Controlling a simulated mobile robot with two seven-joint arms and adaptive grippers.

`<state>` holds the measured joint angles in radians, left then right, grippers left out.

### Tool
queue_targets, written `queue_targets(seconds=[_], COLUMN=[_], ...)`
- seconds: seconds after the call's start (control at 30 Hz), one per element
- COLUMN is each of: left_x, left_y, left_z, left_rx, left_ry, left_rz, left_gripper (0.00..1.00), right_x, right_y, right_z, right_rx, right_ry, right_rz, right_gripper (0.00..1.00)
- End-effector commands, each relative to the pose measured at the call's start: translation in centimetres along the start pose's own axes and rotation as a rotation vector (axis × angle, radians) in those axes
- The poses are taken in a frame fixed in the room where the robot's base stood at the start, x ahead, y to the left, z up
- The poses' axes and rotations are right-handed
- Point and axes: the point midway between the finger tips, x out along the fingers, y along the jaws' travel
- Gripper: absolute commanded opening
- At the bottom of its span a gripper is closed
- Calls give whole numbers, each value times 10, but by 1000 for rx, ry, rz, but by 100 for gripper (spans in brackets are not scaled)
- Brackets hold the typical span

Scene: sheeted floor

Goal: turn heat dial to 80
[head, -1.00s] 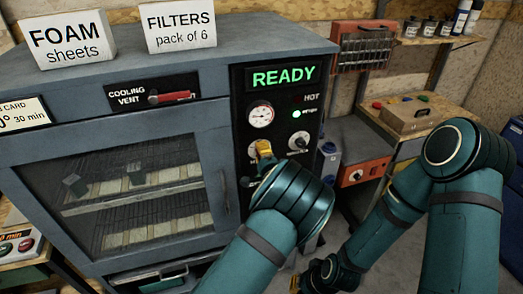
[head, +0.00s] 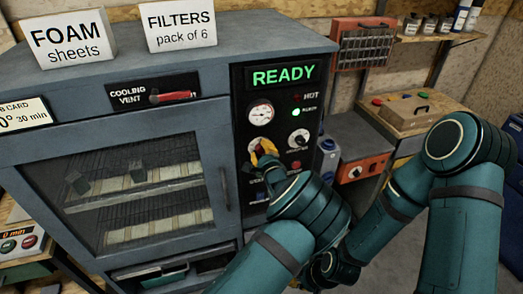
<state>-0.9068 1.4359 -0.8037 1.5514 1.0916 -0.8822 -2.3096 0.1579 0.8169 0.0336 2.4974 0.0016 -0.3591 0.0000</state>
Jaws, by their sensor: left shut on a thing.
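The grey oven's black control panel (head: 279,100) carries a green READY display (head: 284,75) and a round white gauge (head: 260,114). My left gripper (head: 262,150), with yellow fingers, is at the panel below the gauge, shut on the heat dial. The fingers cover most of that dial, so its marks and setting cannot be read. A second white-faced dial (head: 299,139) is free to the right of the gripper. My right arm bends down at the right; its gripper is low, mostly hidden behind my left arm, and its fingers cannot be made out.
A red-handled cooling vent slider (head: 172,97) and the glass oven door (head: 140,185) are left of the panel. A small red button (head: 296,164) is below the free dial. An orange-fronted box (head: 358,170) and a wooden case (head: 415,113) stand to the right.

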Motion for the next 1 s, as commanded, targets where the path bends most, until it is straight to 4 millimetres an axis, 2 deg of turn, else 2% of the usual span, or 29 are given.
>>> queue_targets(seconds=[0.43,0.47,0.53,0.87,1.0], left_x=[0,0,0,-1,-12], left_y=[-1,-1,-1,0,-1], left_z=[0,0,0,0,-1], left_rx=[10,10,10,9,9], left_ry=[0,0,0,0,2], left_rz=[-2,-2,-1,0,0], left_gripper=[0,41,65,66,66], right_x=[0,0,0,0,0], right_y=[0,0,0,0,0], right_z=[0,0,0,0,0], right_rx=[0,0,0,0,0], right_ry=[0,0,0,0,0], right_rz=[0,0,0,0,0], right_gripper=[0,0,0,0,0])
